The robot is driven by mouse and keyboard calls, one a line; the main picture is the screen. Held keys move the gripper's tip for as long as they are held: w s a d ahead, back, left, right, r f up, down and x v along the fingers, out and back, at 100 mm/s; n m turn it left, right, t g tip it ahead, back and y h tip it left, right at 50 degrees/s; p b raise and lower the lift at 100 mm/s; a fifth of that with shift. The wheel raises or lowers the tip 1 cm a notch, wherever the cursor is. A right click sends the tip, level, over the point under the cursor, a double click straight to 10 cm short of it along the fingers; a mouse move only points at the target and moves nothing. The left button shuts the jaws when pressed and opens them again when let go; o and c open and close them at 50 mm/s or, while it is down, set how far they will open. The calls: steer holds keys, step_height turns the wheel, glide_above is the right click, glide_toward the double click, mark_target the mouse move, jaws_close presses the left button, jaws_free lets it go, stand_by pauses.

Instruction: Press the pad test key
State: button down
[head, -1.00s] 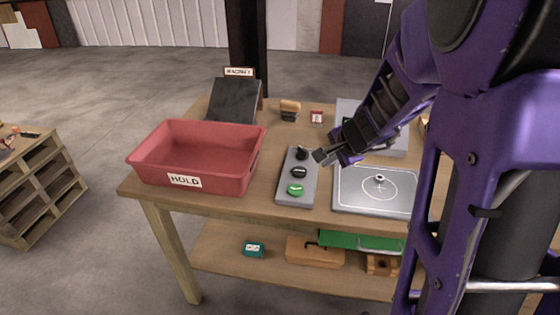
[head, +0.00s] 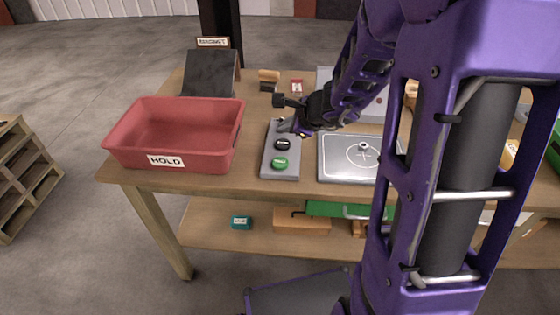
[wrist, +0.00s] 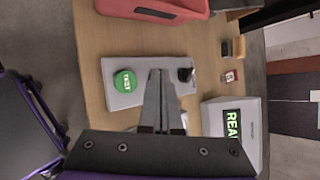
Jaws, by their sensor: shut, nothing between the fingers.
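A narrow grey control panel (head: 267,160) lies on the table. Its near end has a round green key (head: 280,163); the wrist view shows this green key (wrist: 125,81) marked TEST. A black key (head: 283,144) sits behind it. In the wrist view a black knob (wrist: 186,75) shows at the panel's other end. My gripper (head: 286,126) is shut and empty over the far part of the panel. In the wrist view my closed fingertips (wrist: 161,72) appear between the green key and the knob and hide the middle key. I cannot tell whether they touch the panel.
A red HOLD bin (head: 125,148) stands left of the panel. A silver plate (head: 335,172) with a circle and small knob lies to the right. A box with a lit display (wrist: 247,148) stands behind. A dark ramp (head: 210,70) is at the back left.

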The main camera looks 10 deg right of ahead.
steer(key=b, duration=0.5)
glide_above(284, 164)
step_height(284, 164, down, 7)
steer(key=shift+w+r, duration=0.1)
steer(key=shift+f+b, duration=0.9)
steer(key=shift+f, duration=0.05)
stand_by(1.0)
steer(key=shift+f+b, duration=0.45)
steer(key=shift+b, duration=0.15)
steer(key=shift+f+b, duration=0.4)
steer(key=shift+b, duration=0.15)
stand_by(0.4)
steer(key=shift+r, duration=0.15)
steer(key=shift+r+p, duration=0.65)
steer(key=shift+r, duration=0.05)
steer(key=shift+r, duration=0.15)
step_height(284, 164, up, 5)
steer(key=p, duration=0.4)
